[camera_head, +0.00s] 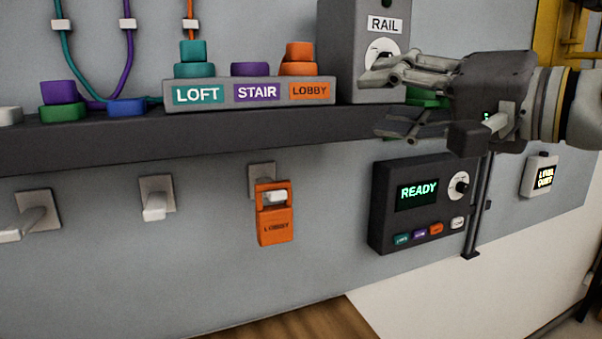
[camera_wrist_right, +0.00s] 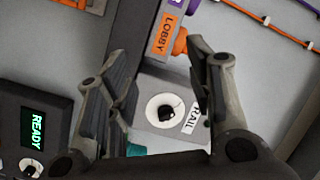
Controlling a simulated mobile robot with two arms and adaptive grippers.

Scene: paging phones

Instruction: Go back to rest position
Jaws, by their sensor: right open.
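My right gripper (camera_head: 390,98) is open and empty at the right of the head view, in front of the grey RAIL box (camera_head: 340,45) and the shelf's right end. In the right wrist view its two fingers (camera_wrist_right: 158,95) stand apart, with the RAIL box (camera_wrist_right: 150,130) and its round dial (camera_wrist_right: 165,108) behind the gap. A green object (camera_head: 425,97) is partly hidden behind the gripper. My left gripper is not in view.
A dark shelf (camera_head: 130,140) carries the LOFT, STAIR and LOBBY block (camera_head: 215,93). Below, an orange LOBBY tag (camera_head: 275,225) hangs on a wall hook. The READY panel (camera_head: 390,225) is below my right gripper.

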